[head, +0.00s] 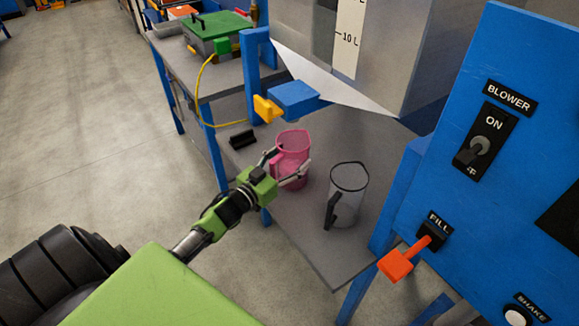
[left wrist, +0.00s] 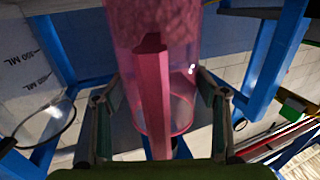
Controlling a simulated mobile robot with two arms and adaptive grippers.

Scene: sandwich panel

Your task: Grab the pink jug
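The pink jug (head: 292,146) is see-through and stands upright on the grey shelf under the hopper. Grainy pink stuff shows in its lower part in the left wrist view, where the jug (left wrist: 182,104) appears upside down with its handle towards me. My left gripper (head: 285,166) has its fingers on either side of the jug, with the handle between them. In the left wrist view the fingertips lie at or very near the jug's sides; I cannot tell whether they press on it. My right gripper is not in view.
A clear jug (head: 348,182) with a dark rim and handle stands just right of the pink jug. A yellow-tipped blue valve (head: 290,102) is above and behind. A blue control panel (head: 505,185) with an orange lever (head: 405,260) stands at right. Open floor lies left.

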